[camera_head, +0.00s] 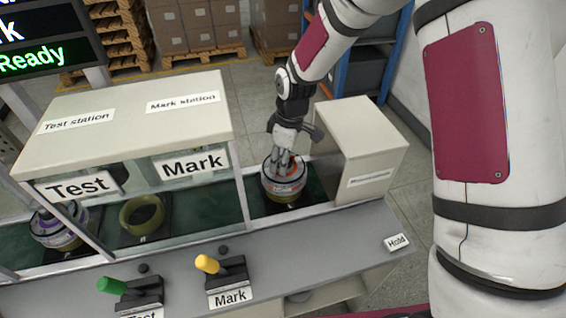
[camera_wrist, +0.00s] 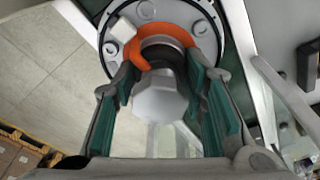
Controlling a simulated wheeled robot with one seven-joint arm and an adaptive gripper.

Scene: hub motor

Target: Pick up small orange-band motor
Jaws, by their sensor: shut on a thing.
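The small orange-band motor (camera_head: 283,186) is a silvery round hub in the open bay right of the Mark station. In the wrist view, its flange with the orange band (camera_wrist: 147,47) fills the top middle, and a hexagonal metal shaft end (camera_wrist: 159,98) points toward the camera. My gripper (camera_head: 284,165) comes down on it from above. In the wrist view, my gripper's green-padded fingers (camera_wrist: 165,80) stand on both sides of the shaft and are shut on it. A yellowish ring shows under the motor in the head view; whether the motor touches it I cannot tell.
A purple-marked motor (camera_head: 55,228) sits in the Test station at left. An olive ring (camera_head: 142,214) sits empty under the Mark sign. A beige box housing (camera_head: 360,150) stands close right of my gripper.

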